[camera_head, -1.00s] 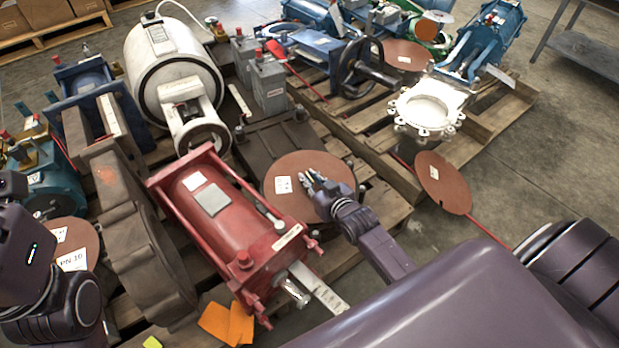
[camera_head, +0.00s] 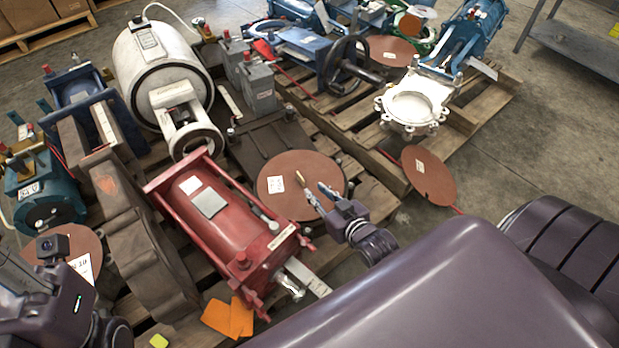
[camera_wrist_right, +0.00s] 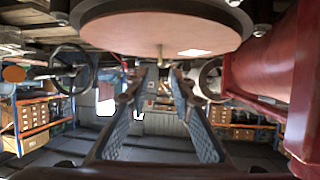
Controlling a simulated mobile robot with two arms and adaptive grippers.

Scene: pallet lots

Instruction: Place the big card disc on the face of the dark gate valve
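A big red-brown card disc (camera_head: 283,206) with a white label lies flat over the round face of the dark gate valve (camera_head: 265,140), whose body shows behind it. In the right wrist view, the disc (camera_wrist_right: 150,32) rests against a dark round rim (camera_wrist_right: 85,10). My right gripper (camera_head: 320,193) is at the disc's near right edge in the head view. Its fingers (camera_wrist_right: 155,85) are apart with nothing clamped between them; whether they touch the disc is unclear. My left wrist (camera_head: 62,290) is at the lower left; its fingers are hidden.
A red actuator (camera_head: 215,225) stands close left of the disc. Another disc (camera_head: 428,175) stands tilted on the right beside a white valve (camera_head: 412,108). Another lies at the back (camera_head: 388,47), and one is at the left (camera_head: 65,245). Bare floor lies to the right.

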